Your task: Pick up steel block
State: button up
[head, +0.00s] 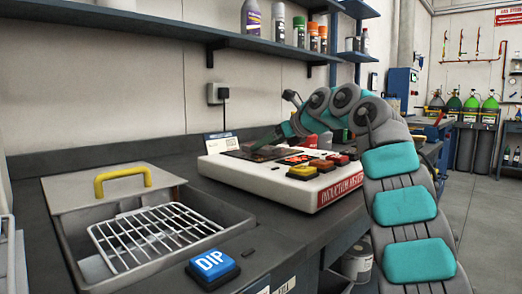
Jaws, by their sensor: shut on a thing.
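My gripper (264,141) is at the end of my teal and grey arm, low over the back part of the white induction heater (330,188). It is small and dark in the head view, pointing down and to the left. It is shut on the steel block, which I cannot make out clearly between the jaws. I cannot tell whether the block touches the heater's dark top plate (247,153).
A sunken tank with a wire rack (160,235) and yellow-handled lid (122,180) is at left. A blue DIP button (212,268) stands in front. Yellow (303,171) and red buttons sit on the heater. A shelf (150,25) with bottles hangs above.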

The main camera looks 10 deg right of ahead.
grip_shut()
jog(key=shift+r, duration=0.1)
